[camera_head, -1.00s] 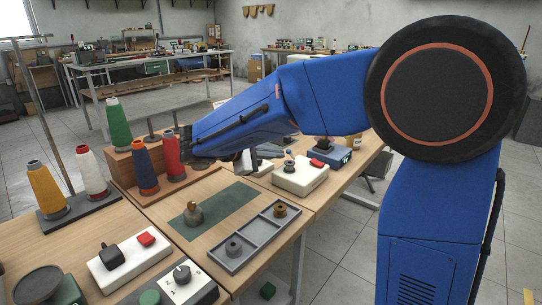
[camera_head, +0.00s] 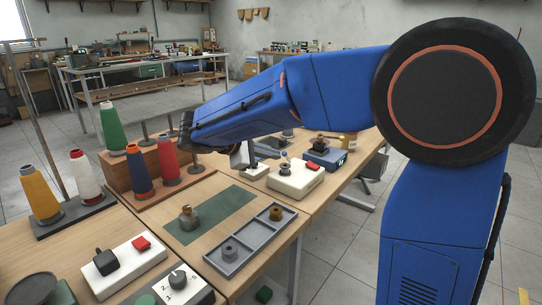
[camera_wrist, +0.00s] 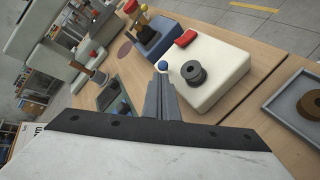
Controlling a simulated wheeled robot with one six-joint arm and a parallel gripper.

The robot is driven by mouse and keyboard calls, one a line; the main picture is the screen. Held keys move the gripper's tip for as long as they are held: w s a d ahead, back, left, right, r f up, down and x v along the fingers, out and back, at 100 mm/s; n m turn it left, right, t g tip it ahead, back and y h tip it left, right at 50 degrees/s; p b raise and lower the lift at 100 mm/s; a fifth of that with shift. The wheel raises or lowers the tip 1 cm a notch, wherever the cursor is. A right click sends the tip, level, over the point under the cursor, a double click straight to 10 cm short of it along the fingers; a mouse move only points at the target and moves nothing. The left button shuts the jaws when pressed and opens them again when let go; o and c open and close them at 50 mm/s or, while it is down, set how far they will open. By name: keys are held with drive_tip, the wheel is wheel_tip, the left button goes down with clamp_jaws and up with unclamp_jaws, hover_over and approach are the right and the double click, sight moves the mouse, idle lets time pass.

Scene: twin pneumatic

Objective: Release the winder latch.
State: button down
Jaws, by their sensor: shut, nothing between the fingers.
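A white winder box (camera_wrist: 205,75) stands on the bench in the wrist view, with a red switch (camera_wrist: 186,39) and a dark round bobbin (camera_wrist: 197,75) on top. A small blue ball-tipped lever (camera_wrist: 163,66) at its left edge looks like the latch. My gripper (camera_wrist: 161,82) is shut and empty, its tips at or just short of the blue ball; I cannot tell whether they touch. In the head view the winder box (camera_head: 298,183) is right of my wrist. My fingertips are hard to make out there.
A blue device (camera_head: 325,158) stands behind the winder. A grey divided tray (camera_head: 250,240) and a green mat (camera_head: 220,214) lie in front of it. Several thread cones stand at left, including a red one (camera_head: 167,158). Another white switch box (camera_head: 122,267) is nearer.

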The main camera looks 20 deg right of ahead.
drive_tip(key=r+g+y, duration=0.1)
drive_tip(key=w+d+g+y, duration=0.1)
drive_tip(key=y, duration=0.1)
drive_tip(key=d+r+g+y, duration=0.1)
drive_tip(key=shift+w+d+r+n+y, duration=0.2)
drive_tip(key=shift+w+r+n+y, duration=0.1)
drive_tip(key=shift+w+n, duration=0.1)
drive_tip(key=shift+r, duration=0.1)
drive_tip(key=shift+r, duration=0.7)
idle(0.3)
drive_tip(key=a+r, duration=0.7)
drive_tip(key=a, duration=0.2)
drive_tip(key=shift+s+r, duration=0.1)
idle(0.3)
